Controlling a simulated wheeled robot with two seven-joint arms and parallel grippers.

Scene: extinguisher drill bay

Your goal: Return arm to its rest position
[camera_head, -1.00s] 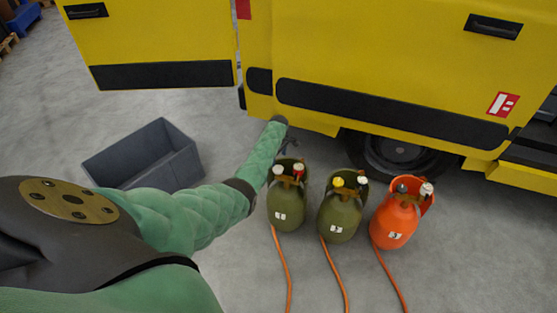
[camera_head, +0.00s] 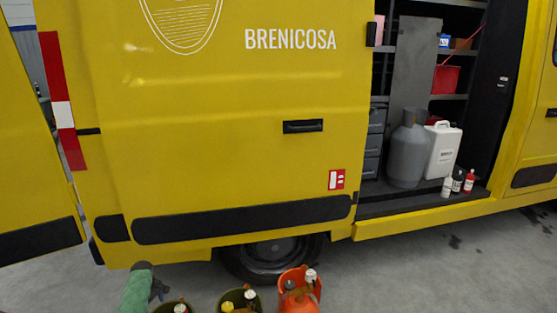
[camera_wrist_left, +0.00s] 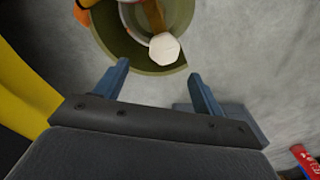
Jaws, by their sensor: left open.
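My left arm, in a green sleeve, comes up from the bottom edge of the head view. Its left gripper (camera_head: 158,289) is small and partly cut off there, just left of the nearest olive cylinder (camera_head: 173,306). In the left wrist view the two blue fingers (camera_wrist_left: 160,85) are apart with nothing between them. Beyond the fingertips is an olive collar (camera_wrist_left: 117,38) with a white valve knob (camera_wrist_left: 165,48) inside it. My right gripper is in neither view.
A second olive cylinder (camera_head: 228,306) and an orange cylinder (camera_head: 300,297) stand to the right, cut off below. The yellow van (camera_head: 220,170) rises behind them. Its side opening holds a grey gas bottle (camera_head: 407,155) and a white canister (camera_head: 442,150). Floor at the lower right is clear.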

